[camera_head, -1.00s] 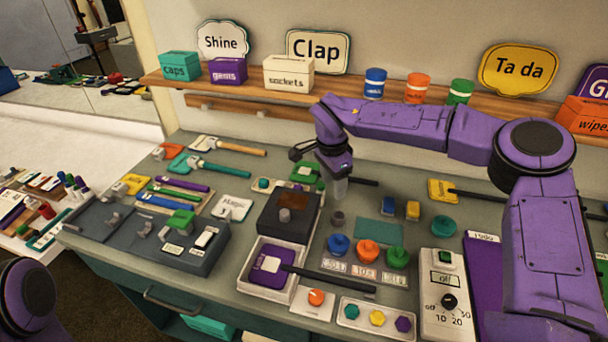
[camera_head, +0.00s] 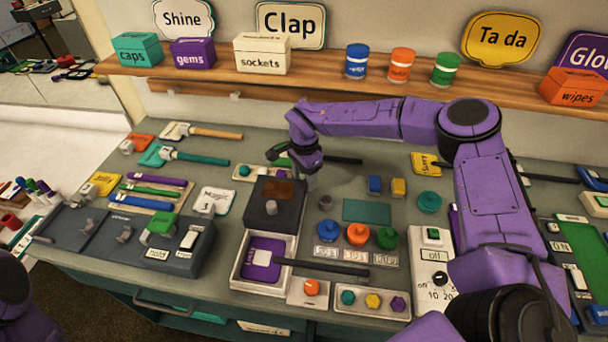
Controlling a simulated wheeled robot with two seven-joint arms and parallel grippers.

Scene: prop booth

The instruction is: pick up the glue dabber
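I cannot tell for certain which item is the glue dabber; none carries a readable glue label. A purple square pad (camera_head: 262,258) with a long dark handle lies in a white tray at the front middle. Two tools with round handles, one wooden (camera_head: 217,133) and one teal (camera_head: 204,158), lie at the back left. My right gripper (camera_head: 312,178) points down over the table's middle, right of a green piece (camera_head: 282,163) and behind the black box (camera_head: 268,203). Its fingers are small and indistinct; I see nothing clearly held. My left gripper is out of view.
A wooden shelf (camera_head: 215,70) along the back carries boxes, jars and signs. Coloured knobs (camera_head: 357,233) and a switch panel (camera_head: 434,268) stand at the front right. A dark rack (camera_head: 115,232) is at the left. Little of the table is bare.

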